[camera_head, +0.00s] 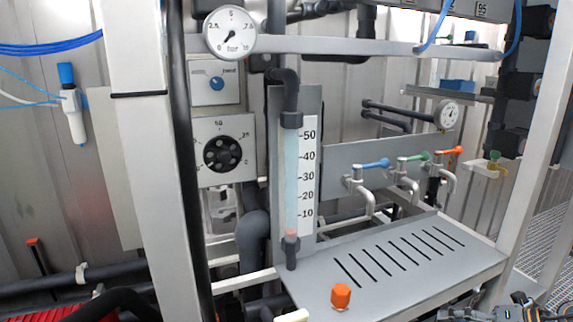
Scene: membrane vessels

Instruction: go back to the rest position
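A dark jointed mechanism (515,309) is cut off by the bottom right edge. It looks like my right gripper, but its fingertips cannot be made out, so its opening and anything in it cannot be told. It appears in front of the rack's lower right side. My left gripper is not in view.
A slotted grey tray (440,278) juts out, with an orange knob (341,296) at its front. Above it are taps with blue (376,164), green (418,157) and orange (453,151) handles. A clear level tube (291,180) and white frame posts (150,180) stand left.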

